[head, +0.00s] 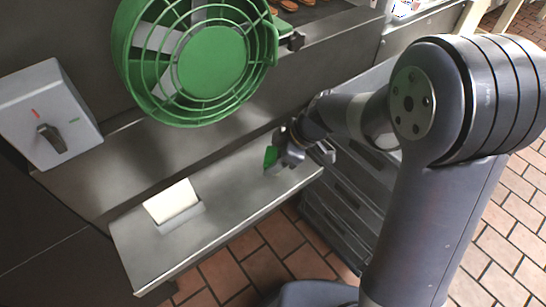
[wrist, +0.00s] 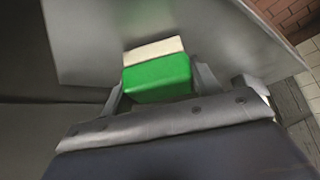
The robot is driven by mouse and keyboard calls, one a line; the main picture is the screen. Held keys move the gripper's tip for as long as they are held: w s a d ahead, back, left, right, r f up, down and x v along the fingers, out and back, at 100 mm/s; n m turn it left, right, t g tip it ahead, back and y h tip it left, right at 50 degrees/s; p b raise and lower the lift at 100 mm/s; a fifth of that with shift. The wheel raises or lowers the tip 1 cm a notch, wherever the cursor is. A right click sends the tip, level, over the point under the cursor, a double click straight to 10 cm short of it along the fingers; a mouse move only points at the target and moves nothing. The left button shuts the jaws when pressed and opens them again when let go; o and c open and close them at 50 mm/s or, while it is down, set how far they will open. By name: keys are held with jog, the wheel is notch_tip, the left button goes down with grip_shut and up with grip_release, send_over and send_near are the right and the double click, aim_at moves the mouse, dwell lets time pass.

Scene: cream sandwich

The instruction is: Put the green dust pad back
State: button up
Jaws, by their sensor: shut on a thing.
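The green dust pad (wrist: 158,80) is between the fingers of my gripper (wrist: 160,85) in the wrist view; its far part is cream-white. In the head view my gripper (head: 288,156) is over the right part of the steel shelf (head: 238,208), shut on the pad, of which a green bit (head: 270,157) shows. The rest of the pad is hidden by the gripper there. A cream block (head: 171,201) sits in a small grey holder (head: 183,219) on the left part of the shelf, apart from my gripper.
A green caged fan (head: 200,60) hangs above the shelf. A grey switch box (head: 48,112) with a dark knob is at the left. A grey drawer unit (head: 345,195) stands beside the shelf's right end. The shelf between holder and gripper is clear.

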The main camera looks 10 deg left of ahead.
jog(key=shift+w+a+f, duration=0.15)
jog(key=shift+f, duration=0.05)
jog(key=shift+f, duration=0.15)
jog(key=o, duration=0.9)
jog(key=shift+r, duration=0.25)
jog(key=v, duration=1.2)
jog(key=shift+p, duration=0.4)
